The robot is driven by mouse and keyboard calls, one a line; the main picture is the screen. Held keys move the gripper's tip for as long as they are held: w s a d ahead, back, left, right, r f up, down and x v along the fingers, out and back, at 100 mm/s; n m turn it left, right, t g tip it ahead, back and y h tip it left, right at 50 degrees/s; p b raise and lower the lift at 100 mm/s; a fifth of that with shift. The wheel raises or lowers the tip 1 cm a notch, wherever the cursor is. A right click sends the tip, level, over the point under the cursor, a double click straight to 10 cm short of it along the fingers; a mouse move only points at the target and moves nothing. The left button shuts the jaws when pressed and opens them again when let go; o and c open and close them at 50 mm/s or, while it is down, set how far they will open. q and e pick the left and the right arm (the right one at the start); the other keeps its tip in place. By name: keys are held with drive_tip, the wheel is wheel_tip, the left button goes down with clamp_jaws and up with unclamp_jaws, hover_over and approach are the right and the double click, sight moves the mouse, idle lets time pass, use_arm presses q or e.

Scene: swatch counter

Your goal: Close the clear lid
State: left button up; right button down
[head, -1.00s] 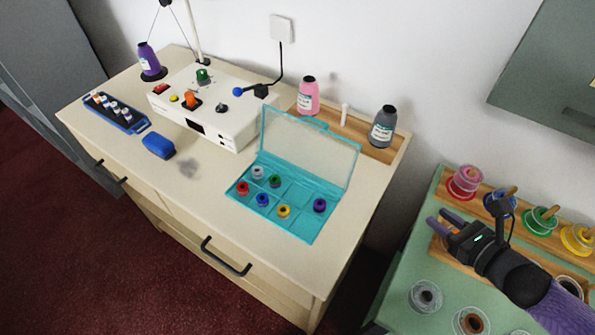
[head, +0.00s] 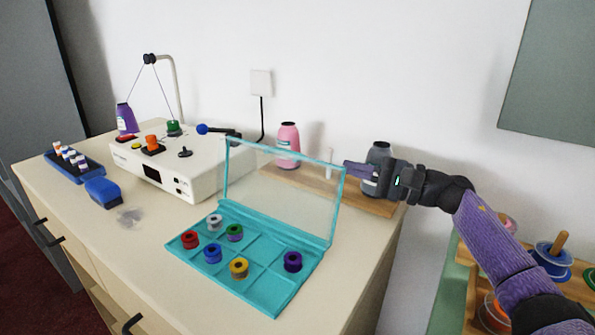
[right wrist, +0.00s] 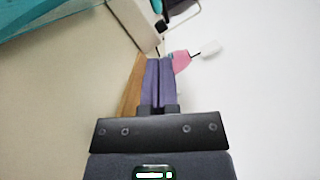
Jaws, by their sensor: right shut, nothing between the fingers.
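The teal box (head: 262,297) stands on the cream counter, with several coloured bobbins in its compartments. Its clear lid (head: 283,191) has a teal frame and stands open, upright along the back edge of the box. My right gripper (head: 350,168) is shut and empty, in the air just right of the lid and in front of the grey thread cone. In the right wrist view its closed purple fingers (right wrist: 159,84) point toward the pink cone, and a teal corner (right wrist: 50,14) shows at top left. My left gripper is not in view.
A wooden rack (head: 372,204) behind the lid holds a pink cone (head: 287,146), a white peg and a grey cone (head: 378,158). A white machine (head: 180,170) stands left of the box. Blue holder (head: 86,172) and blue block (head: 103,192) lie further left.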

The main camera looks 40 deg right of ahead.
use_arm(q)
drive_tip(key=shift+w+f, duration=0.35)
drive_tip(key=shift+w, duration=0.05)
use_arm(e)
drive_tip(key=x, duration=0.7)
drive_tip(key=shift+w+a, duration=0.25)
drive_tip(key=shift+w, duration=0.1)
use_arm(q)
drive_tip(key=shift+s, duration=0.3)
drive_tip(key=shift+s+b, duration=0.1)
drive_tip(key=shift+b, duration=0.25)
use_arm(e)
drive_tip(key=shift+r, duration=0.1)
